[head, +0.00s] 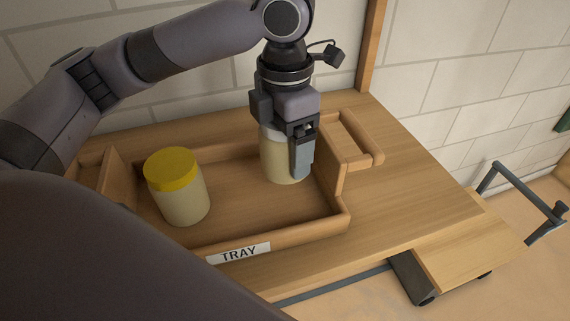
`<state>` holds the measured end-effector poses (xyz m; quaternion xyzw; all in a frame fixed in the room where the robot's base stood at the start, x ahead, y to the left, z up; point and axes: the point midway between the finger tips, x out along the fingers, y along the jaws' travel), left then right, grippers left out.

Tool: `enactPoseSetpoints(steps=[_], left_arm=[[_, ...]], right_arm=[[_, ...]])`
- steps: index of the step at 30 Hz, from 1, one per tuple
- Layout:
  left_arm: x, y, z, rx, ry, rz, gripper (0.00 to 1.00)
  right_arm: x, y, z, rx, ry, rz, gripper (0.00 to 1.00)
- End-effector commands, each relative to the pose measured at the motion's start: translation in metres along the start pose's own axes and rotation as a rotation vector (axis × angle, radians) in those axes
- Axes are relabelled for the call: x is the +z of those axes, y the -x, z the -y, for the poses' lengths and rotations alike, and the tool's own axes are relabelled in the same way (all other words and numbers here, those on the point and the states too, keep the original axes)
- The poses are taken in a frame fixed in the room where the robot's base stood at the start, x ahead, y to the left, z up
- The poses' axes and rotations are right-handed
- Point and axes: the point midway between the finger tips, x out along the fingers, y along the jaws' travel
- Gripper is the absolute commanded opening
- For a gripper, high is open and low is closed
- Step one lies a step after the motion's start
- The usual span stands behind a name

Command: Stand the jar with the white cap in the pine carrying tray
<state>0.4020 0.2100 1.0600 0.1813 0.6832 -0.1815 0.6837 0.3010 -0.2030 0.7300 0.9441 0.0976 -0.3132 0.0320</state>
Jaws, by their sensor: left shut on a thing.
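The pine carrying tray (290,226) sits on a wooden surface, with a label reading TRAY on its front wall. My left gripper (300,165) points down over the tray's right end and is shut on a pale cream jar (277,165) with a white cap (270,134). The jar is upright inside the tray's walls, near the right end. The fingers and wrist hide part of its cap and right side. I cannot tell whether its base touches the tray floor. My right gripper is not in view.
A jar with a yellow cap (178,187) stands in the tray's left part. The tray's handle (358,138) sticks out at the right end. The wooden tabletop (405,195) is clear to the right. A grey-framed cart (465,250) stands lower right. A block wall is behind.

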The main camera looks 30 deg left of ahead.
Motion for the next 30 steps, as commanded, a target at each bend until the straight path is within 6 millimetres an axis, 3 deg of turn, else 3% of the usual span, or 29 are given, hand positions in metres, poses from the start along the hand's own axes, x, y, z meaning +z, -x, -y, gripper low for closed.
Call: enactPoseSetpoints(steps=[12,22,23,24,30], left_arm=[[0.000,-0.045,0.000,0.000,0.000,0.000,0.34],[0.000,-0.047,0.000,0.000,-0.001,0.000,0.34],[0.000,-0.048,0.000,0.000,-0.001,-0.001,0.89],[0.000,-0.048,0.000,0.000,-0.001,-0.001,1.00],[0.000,-0.048,0.000,0.000,-0.001,0.000,1.00]], right_arm=[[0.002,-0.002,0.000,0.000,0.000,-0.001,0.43],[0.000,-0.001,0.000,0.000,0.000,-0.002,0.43],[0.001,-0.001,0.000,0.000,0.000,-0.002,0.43],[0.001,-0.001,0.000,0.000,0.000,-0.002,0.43],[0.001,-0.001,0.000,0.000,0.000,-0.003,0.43]])
